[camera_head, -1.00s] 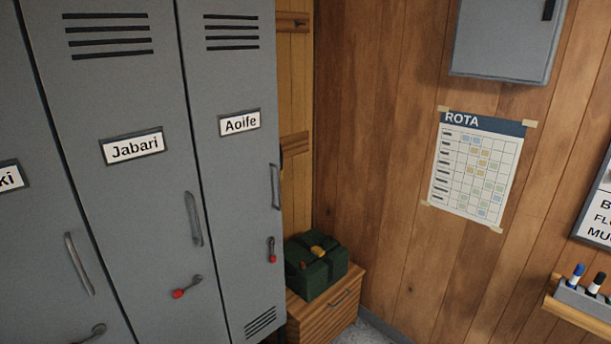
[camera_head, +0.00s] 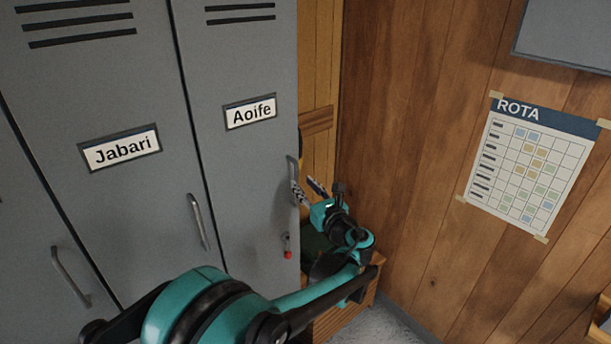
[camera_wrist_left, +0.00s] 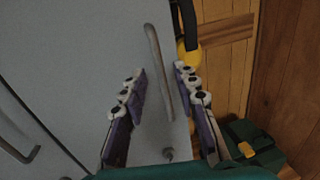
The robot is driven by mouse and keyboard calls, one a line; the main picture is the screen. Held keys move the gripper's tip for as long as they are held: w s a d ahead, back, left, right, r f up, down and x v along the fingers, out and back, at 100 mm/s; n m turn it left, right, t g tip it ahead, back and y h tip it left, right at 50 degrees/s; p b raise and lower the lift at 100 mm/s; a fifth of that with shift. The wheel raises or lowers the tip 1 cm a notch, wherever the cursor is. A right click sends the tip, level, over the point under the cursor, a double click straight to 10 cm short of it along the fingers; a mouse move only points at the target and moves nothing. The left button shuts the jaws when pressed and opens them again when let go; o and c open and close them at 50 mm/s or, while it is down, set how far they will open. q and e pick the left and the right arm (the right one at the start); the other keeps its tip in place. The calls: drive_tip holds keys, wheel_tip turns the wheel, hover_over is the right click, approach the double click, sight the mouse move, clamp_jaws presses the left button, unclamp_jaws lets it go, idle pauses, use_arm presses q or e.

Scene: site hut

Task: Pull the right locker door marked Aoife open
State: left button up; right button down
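The grey locker door marked Aoife (camera_head: 240,165) is the rightmost one and looks shut. Its vertical bar handle (camera_head: 292,182) is near the door's right edge; it also shows in the left wrist view (camera_wrist_left: 160,70). A small lever with a red end (camera_head: 287,247) sits below it. My left gripper (camera_head: 308,189) is at the handle, fingers apart. In the left wrist view the open fingers (camera_wrist_left: 161,78) are on either side of the handle, with gaps to it. My right gripper is in neither view.
The Jabari locker (camera_head: 120,200) is directly left. A wooden box (camera_head: 340,315) stands right of the lockers; a green bag (camera_wrist_left: 255,145) shows there in the wrist view. A yellow object (camera_wrist_left: 187,53) hangs behind the door's edge. The wood wall (camera_head: 420,170) closes off the right.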

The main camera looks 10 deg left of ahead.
sight(297, 178)
use_arm(q)
drive_tip(key=x, duration=0.5)
drive_tip(key=shift+w+a+b, duration=0.1)
drive_tip(key=shift+a+b, duration=0.05)
drive_tip(key=shift+b, duration=0.25)
clamp_jaws()
